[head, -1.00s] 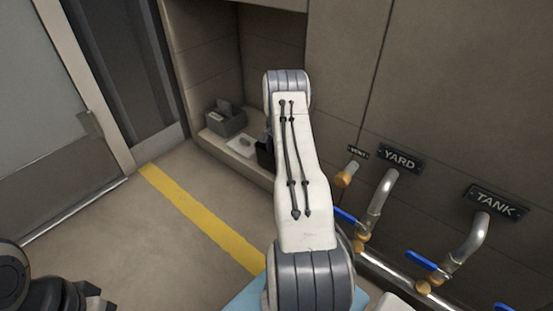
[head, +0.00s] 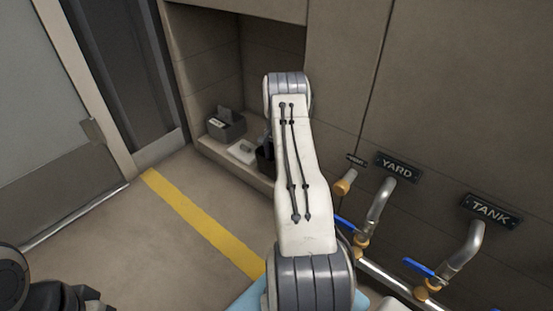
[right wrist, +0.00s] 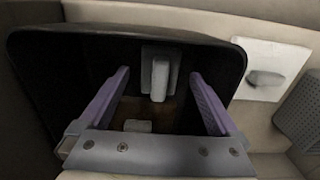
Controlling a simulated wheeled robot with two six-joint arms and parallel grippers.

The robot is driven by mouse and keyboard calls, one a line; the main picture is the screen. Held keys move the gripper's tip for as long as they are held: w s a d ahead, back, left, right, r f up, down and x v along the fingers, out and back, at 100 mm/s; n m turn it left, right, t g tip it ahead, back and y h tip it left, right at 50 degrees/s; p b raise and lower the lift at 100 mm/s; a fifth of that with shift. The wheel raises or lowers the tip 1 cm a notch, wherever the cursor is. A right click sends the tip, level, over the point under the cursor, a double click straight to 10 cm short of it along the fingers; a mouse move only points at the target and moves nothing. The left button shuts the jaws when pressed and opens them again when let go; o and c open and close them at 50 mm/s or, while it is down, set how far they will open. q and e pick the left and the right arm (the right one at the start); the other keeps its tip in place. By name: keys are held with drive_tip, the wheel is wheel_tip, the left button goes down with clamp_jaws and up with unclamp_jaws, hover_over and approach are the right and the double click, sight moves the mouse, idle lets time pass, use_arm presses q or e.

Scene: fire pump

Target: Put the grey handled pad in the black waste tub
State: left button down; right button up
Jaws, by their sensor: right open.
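The black waste tub (right wrist: 75,75) fills much of the right wrist view; part of it shows left of my arm in the head view (head: 265,158). A grey pad with a lighter block handle (right wrist: 160,73) shows inside the tub's outline, between my fingers. I cannot tell whether it rests on anything. My right gripper (right wrist: 157,92) is open over the tub, its purple fingers apart on either side of the pad. A small grey block (right wrist: 138,126) shows lower, against a brown patch. In the head view my right arm hides its gripper. A dark part of my left arm shows at the lower left; its jaws are unclear.
A white square with a grey block (right wrist: 265,79) lies right of the tub, also in the head view (head: 242,150). A grey box (head: 226,125) stands behind it on the ledge. Pipes with blue levers (head: 419,267) line the right wall. The floor by the yellow stripe (head: 205,225) is clear.

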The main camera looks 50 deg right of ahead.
wheel_tip(320, 180, up, 10)
drive_tip(key=p, duration=0.7)
drive_tip(key=w+a+r+n, duration=0.3)
drive_tip(key=a+r, duration=0.3)
drive_tip(key=a, duration=0.5)
drive_tip(key=w+a+r+n, duration=0.2)
drive_tip(key=a+r+n, duration=0.25)
drive_tip(key=a, duration=0.65)
drive_tip(key=s+a+r+n, duration=0.2)
drive_tip(key=a+r, duration=0.2)
drive_tip(key=a, duration=0.3)
drive_tip(key=s+a+r+n, duration=0.2)
drive_tip(key=s+a+r, duration=0.1)
drive_tip(key=a, duration=0.5)
drive_tip(key=s+a+r+n, duration=0.4)
drive_tip(key=s+a+n, duration=0.2)
drive_tip(key=s+a, duration=0.4)
drive_tip(key=s+a+n, duration=0.2)
drive_tip(key=s+n, duration=0.1)
drive_tip(key=s, duration=0.6)
drive_tip(key=s+a+n+y, duration=0.1)
drive_tip(key=s+n, duration=0.3)
drive_tip(key=s, duration=0.5)
drive_tip(key=shift+a+f, duration=0.3)
drive_tip(key=shift+a, duration=0.2)
drive_tip(key=shift+r, duration=0.1)
